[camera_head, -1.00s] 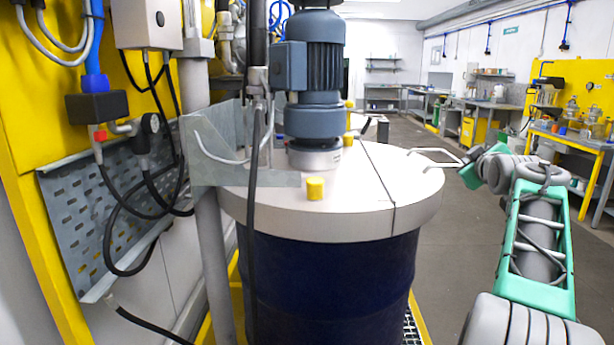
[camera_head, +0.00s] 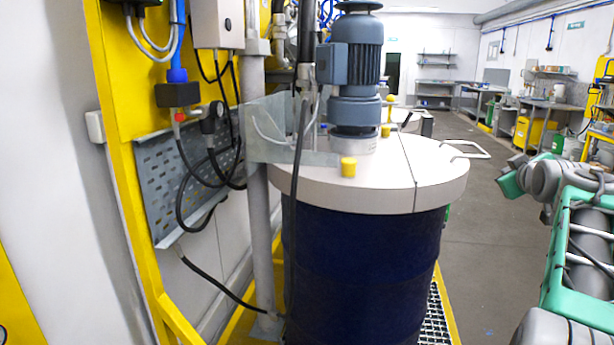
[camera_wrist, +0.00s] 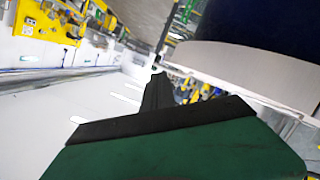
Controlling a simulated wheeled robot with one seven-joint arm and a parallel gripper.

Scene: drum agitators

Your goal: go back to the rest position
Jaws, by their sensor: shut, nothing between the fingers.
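My gripper (camera_wrist: 158,92) shows in the wrist view as dark fingers shut together with nothing between them. The dark blue drum (camera_head: 360,270) stands upright in the head view, with a pale round lid (camera_head: 400,200) on top. A white bar handle (camera_head: 470,146) sticks out from the lid's right side. My arm is folded at the right edge of the head view, apart from the handle; the fingertips cannot be made out there. In the wrist view the picture is tilted, and the drum (camera_wrist: 262,28) and lid rim (camera_wrist: 240,72) lie beyond the fingers at upper right.
A grey-blue agitator motor (camera_head: 352,65) stands on the lid. A yellow frame (camera_head: 122,150) with hoses and a perforated panel (camera_head: 180,180) is at left. A metal grating (camera_head: 436,315) lies at the drum's foot. The floor (camera_head: 480,240) right of the drum is clear.

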